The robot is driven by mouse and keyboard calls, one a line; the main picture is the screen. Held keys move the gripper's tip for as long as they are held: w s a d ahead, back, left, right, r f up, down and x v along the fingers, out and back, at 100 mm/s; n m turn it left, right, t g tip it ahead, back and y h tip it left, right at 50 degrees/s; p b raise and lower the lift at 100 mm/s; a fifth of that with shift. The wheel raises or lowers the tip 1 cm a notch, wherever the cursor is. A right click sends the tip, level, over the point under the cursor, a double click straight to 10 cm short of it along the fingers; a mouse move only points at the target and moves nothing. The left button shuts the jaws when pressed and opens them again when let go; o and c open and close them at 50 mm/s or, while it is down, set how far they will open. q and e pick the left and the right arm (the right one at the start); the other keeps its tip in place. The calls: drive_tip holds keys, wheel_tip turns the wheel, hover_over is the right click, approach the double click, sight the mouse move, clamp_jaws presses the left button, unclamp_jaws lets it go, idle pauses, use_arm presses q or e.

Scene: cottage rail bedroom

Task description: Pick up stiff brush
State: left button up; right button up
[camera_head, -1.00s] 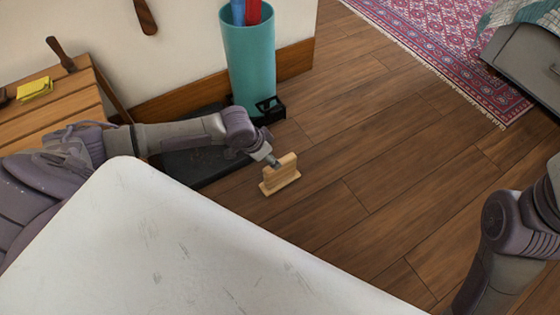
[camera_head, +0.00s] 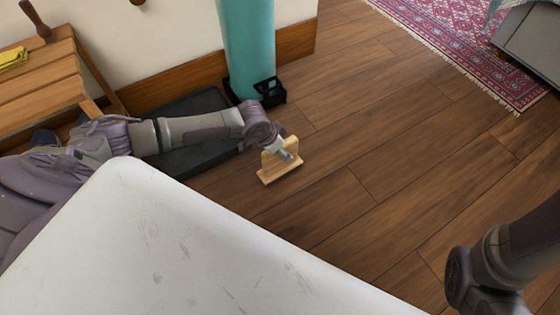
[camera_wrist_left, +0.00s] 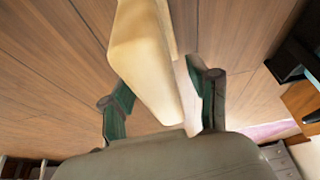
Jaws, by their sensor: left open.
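A pale wooden piece (camera_head: 273,172), which looks like the stiff brush, stands on the floor with a wide base and an upright part; I see no bristles. My left gripper (camera_head: 288,153) is at its upper part in the head view. In the left wrist view the pale wood (camera_wrist_left: 140,55) passes between the two green-padded fingers of the left gripper (camera_wrist_left: 160,83). The fingers are open, with a gap on at least the right side. My right arm shows at the lower right, but its gripper is out of view.
A dark mat or tray (camera_head: 200,150) lies under the left arm. A slatted wooden bench (camera_head: 40,80) is at the left. Bare plank floor (camera_head: 370,150) lies to the right, with a red rug (camera_head: 450,40) beyond.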

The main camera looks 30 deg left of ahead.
use_arm(q)
drive_tip(key=shift+b+x, duration=0.35)
drive_tip(key=shift+x, duration=0.65)
drive_tip(key=shift+f+p, duration=0.2)
drive_tip(key=shift+p, duration=0.2)
clamp_jaws()
